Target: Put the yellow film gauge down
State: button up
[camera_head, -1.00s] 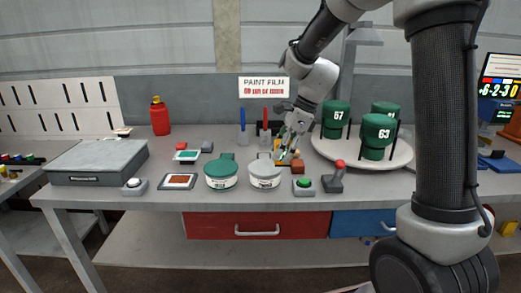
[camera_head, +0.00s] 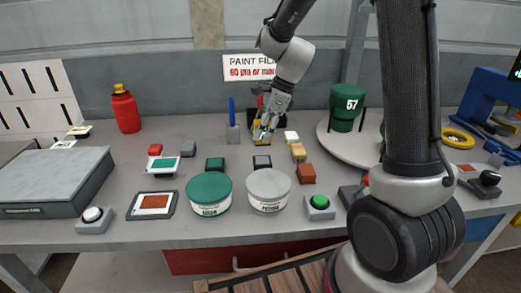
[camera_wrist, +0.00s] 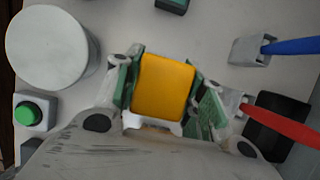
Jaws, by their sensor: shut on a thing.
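The yellow film gauge (camera_wrist: 166,87) is a small yellow block with rounded corners. It sits between the two green-padded fingers of my gripper (camera_wrist: 163,95) in the wrist view, and the fingers are shut on it. In the head view my gripper (camera_head: 265,126) is low over the back middle of the table, with the yellow gauge (camera_head: 261,134) partly hidden by the fingers. I cannot tell whether the gauge touches the table.
A holder with a blue brush (camera_head: 232,120) stands left of my gripper; a red-handled one (camera_wrist: 283,124) is close by. Small blocks (camera_head: 299,152) are to the right. Grey tin (camera_head: 268,190), green tin (camera_head: 209,194) and green button (camera_head: 319,203) are in front.

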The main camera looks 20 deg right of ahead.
jog(key=shift+f, duration=3.2)
jog(key=shift+f, duration=0.15)
jog(key=o, duration=0.9)
jog(key=v, duration=1.2)
jog(key=s+d+r+n+t+h, duration=0.1)
jog(key=s+d+r+n, duration=0.2)
jog(key=s+n, duration=0.3)
jog(key=s+d+r+n+t+h, duration=0.1)
jog(key=s+d+r+n+h, duration=0.1)
jog(key=s+n, duration=0.5)
jog(key=s+d+r+n+t+h, duration=0.1)
jog(key=s+d+r+n, duration=0.2)
jog(key=s, duration=0.9)
jog(key=shift+s+d+r+n+h, duration=0.1)
jog(key=shift+d+n, duration=0.25)
jog(key=shift+n, duration=0.35)
jog(key=shift+d+r+n+h, duration=0.15)
jog(key=shift+d+n, duration=0.25)
jog(key=shift+n, duration=0.3)
jog(key=shift+s+d+r+n+h, duration=0.1)
jog(key=shift+d+n, duration=0.25)
jog(key=shift+n, duration=0.35)
